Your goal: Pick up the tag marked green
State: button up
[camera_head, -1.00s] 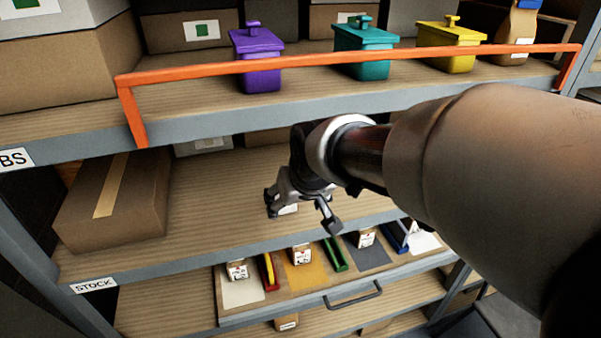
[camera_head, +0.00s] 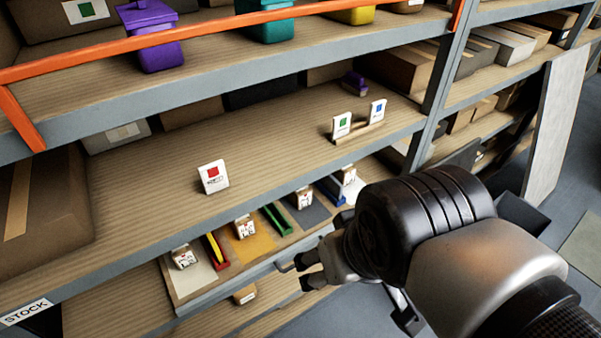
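A tag marked blue (camera_head: 377,111) stands at the holder's right. A tag marked red (camera_head: 213,177) stands apart, farther left near the shelf's front edge. My gripper (camera_head: 306,270) is in front of the lower drawer, below and left of the green tag and apart from it. Its fingers are spread with nothing between them.
A pulled-out tray (camera_head: 187,307) below holds several small labelled boxes and coloured dividers. An orange rail (camera_head: 200,35) fronts the upper shelf with its coloured bins. A purple object (camera_head: 353,83) lies behind the tags. The middle shelf between the red and green tags is clear.

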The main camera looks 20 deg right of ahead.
aim_at(341, 123)
jog(key=i+z, duration=0.65)
jog(key=i, duration=0.2)
